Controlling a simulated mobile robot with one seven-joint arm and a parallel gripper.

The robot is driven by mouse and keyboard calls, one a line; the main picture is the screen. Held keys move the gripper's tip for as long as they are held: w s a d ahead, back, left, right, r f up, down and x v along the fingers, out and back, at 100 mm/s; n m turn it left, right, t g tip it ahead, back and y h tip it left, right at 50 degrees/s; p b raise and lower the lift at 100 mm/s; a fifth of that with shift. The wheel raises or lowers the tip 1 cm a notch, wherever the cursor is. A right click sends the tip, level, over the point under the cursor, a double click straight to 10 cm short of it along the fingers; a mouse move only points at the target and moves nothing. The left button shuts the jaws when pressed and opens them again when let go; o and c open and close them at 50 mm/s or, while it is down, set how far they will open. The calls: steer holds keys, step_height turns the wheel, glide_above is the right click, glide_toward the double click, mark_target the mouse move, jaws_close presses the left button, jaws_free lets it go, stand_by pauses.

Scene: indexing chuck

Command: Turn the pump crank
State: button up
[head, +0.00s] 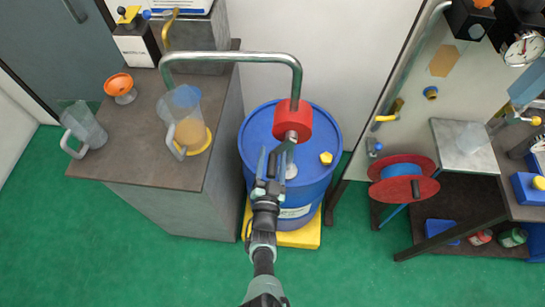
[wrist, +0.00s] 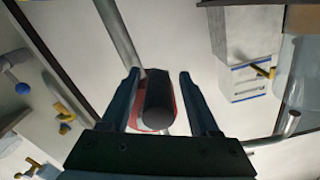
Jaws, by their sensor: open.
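The red pump head (head: 291,117) sits above the blue drum (head: 256,128), with a curved metal pipe (head: 235,57) running left from it. In the wrist view a black cylindrical grip, which looks like the crank handle (wrist: 158,103), points end-on toward the camera, with the red pump (wrist: 169,123) behind it. My gripper (head: 276,158) is open just in front of the pump in the head view. In the wrist view its two fingers stand either side of the grip, with a gap on both sides. The crank's arm is mostly hidden in both views.
A red hose reel (head: 403,170) and a workbench stand to the right. The green floor in front is clear.

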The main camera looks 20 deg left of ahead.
steer(key=p+v, duration=0.5)
steer(key=v, duration=0.8)
steer(key=shift+p, duration=0.35)
stand_by(1.4)
